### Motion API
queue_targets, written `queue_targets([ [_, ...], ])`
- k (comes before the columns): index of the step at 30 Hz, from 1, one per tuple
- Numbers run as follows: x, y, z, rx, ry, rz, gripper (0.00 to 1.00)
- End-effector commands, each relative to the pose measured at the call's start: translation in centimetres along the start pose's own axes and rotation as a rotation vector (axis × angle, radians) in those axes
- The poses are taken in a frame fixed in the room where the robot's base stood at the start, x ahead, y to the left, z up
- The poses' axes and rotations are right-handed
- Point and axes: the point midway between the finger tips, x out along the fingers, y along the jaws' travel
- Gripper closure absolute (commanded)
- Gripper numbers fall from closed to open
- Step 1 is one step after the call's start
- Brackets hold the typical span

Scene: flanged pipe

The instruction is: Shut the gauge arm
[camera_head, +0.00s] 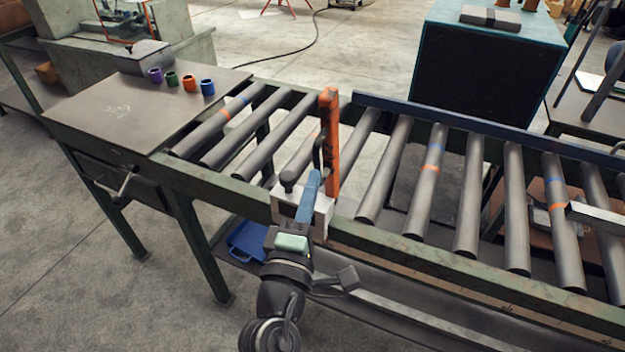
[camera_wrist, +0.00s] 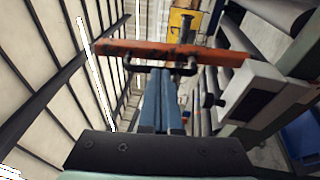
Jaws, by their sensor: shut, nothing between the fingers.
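The gauge arm is an orange bar (camera_head: 331,135) that stands up from a pale mounting block (camera_head: 321,213) on the near rail of the roller conveyor. It also shows in the wrist view (camera_wrist: 215,55), running across the top of the picture. A black handle (camera_wrist: 142,66) is fixed along the bar. My gripper (camera_head: 317,174) has blue fingers, which are shut with nothing held. In the wrist view the fingertips (camera_wrist: 162,72) are right at the handle and overlap it; I cannot tell whether they touch.
Conveyor rollers (camera_head: 428,180) extend right, with a blue rail (camera_head: 480,130) behind. A steel table (camera_head: 125,110) with several coloured rings is at left. A blue tray (camera_head: 246,243) sits on the low shelf.

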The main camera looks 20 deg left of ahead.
Motion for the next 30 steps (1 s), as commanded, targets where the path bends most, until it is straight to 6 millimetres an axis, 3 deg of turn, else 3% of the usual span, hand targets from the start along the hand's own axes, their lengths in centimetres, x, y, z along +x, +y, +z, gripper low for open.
queue_targets([
  [19, 0.7, 0.5, 0.1, 0.003, -0.001, -0.015, 1.0],
  [30, 2.7, 2.2, 0.5, 0.024, -0.002, -0.122, 1.0],
])
